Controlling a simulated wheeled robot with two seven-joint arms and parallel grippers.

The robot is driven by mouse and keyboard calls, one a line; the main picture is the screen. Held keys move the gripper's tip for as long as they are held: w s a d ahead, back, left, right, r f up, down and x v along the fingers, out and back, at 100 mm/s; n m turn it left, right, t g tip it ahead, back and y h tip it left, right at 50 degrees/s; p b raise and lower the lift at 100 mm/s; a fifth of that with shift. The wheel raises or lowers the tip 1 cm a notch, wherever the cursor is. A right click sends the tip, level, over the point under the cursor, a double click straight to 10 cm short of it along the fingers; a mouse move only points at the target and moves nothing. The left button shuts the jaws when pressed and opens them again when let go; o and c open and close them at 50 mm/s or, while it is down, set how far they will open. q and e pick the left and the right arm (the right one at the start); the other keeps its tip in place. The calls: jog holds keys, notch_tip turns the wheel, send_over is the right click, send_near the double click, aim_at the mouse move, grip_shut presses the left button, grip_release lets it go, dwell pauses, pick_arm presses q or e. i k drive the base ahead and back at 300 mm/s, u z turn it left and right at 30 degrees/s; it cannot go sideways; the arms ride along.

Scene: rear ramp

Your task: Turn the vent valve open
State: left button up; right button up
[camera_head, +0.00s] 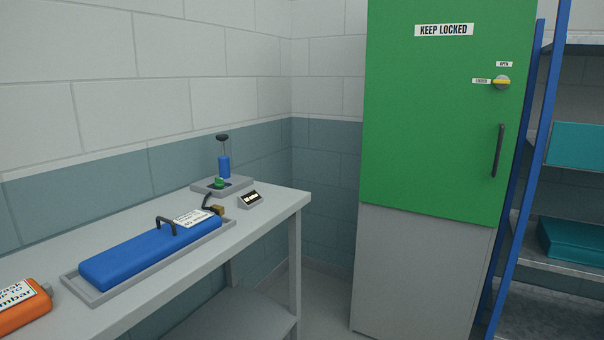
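No part carries a readable "vent valve" label, so I cannot tell for sure which one it is. On the table, a blue upright cylinder (224,167) with a black top stands on a grey base (243,185), with a small green part (219,183) in front. A brass block (217,210) with a bent black piece sits at the far end of a long blue case (150,248). On the green cabinet (430,130), a round knob (502,82) has a yellow bar lying about level, pointing at the "LOCKED" label; "OPEN" is above. Neither gripper is in view.
The blue case lies in a grey tray (75,287) on the grey table (290,203). An orange labelled case (22,308) is at the lower left. A blue-framed shelf (575,275) holds teal boxes at right.

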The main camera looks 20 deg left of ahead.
aim_at(219, 181)
jog(key=z, duration=0.15)
jog(key=i, duration=2.4)
jog(key=u, duration=2.65)
